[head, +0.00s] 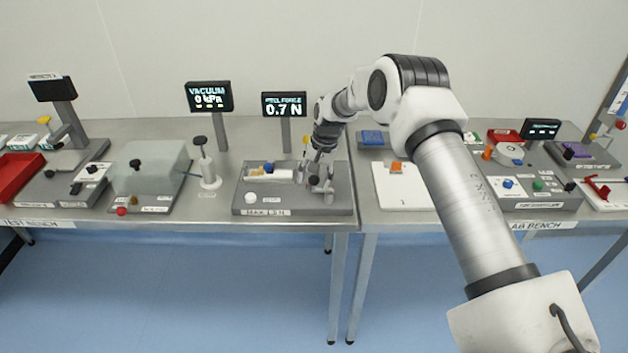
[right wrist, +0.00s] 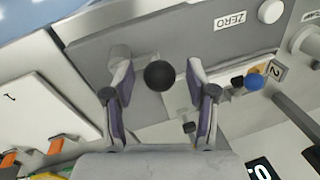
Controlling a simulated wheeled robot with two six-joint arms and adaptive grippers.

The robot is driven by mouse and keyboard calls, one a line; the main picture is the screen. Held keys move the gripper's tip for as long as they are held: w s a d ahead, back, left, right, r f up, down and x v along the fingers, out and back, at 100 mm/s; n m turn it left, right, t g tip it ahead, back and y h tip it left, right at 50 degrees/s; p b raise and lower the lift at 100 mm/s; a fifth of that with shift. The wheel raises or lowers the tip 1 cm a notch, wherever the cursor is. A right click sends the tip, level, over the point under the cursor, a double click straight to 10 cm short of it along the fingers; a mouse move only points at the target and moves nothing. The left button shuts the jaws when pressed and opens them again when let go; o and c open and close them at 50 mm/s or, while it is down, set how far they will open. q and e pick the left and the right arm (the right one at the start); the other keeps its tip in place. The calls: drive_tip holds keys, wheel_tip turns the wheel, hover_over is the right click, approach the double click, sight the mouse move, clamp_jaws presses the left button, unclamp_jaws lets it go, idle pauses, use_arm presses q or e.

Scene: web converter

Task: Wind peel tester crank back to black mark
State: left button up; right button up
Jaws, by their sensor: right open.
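The peel tester is a grey base plate (head: 300,209) on the left bench, with its display (head: 284,105) reading 0.7 N. It also shows in the right wrist view (right wrist: 185,35). My right gripper (head: 312,170) is over the plate's right part. In the right wrist view, my right gripper (right wrist: 160,88) is open, one finger on each side of the crank's round black knob (right wrist: 159,76). Whether the fingers touch it, I cannot tell. A grey cylinder (right wrist: 120,56) is beside the knob. I cannot make out a black mark. My left gripper is not in view.
A vacuum display (head: 208,97) and a white hand pump (head: 207,165) stand left of the tester. A clear-covered box (head: 150,170) is farther left. A white board (head: 403,188) lies on the right bench. A gap separates the benches.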

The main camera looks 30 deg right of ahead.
wheel_tip(320, 180, up, 11)
drive_tip(key=s+d, duration=0.1)
drive_tip(key=shift+s+d, duration=0.15)
drive_tip(key=shift+d, duration=0.2)
drive_tip(key=shift+f, duration=0.1)
